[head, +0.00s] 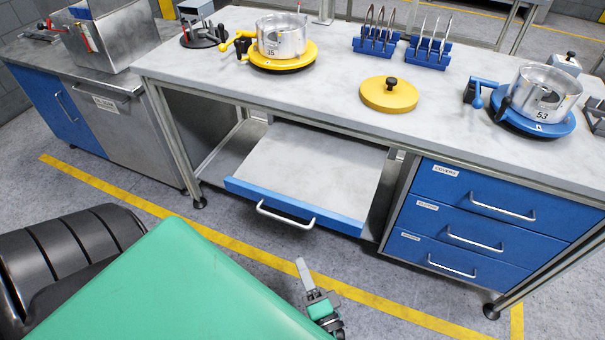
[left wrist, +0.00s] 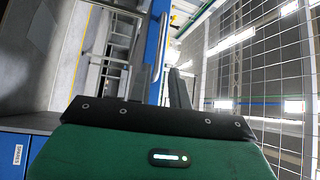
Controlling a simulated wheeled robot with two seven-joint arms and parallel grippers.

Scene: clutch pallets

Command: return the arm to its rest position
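My left gripper (head: 303,268) shows at the bottom middle of the head view, low over the floor in front of the workbench and apart from the pulled-out shelf's handle. Its grey fingers point up the picture, seen nearly edge-on, so their gap cannot be made out. In the left wrist view a dark finger (left wrist: 180,90) stands up past the green housing. No held object shows. My right gripper is out of view.
The blue-fronted shelf (head: 310,172) is pulled out and empty. The workbench (head: 330,85) bears two pots (head: 282,36) (head: 541,95), a yellow lid (head: 389,94) and blue tool racks (head: 376,45). Blue drawers (head: 480,215) are shut at right. Floor with a yellow line (head: 130,195) lies in front.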

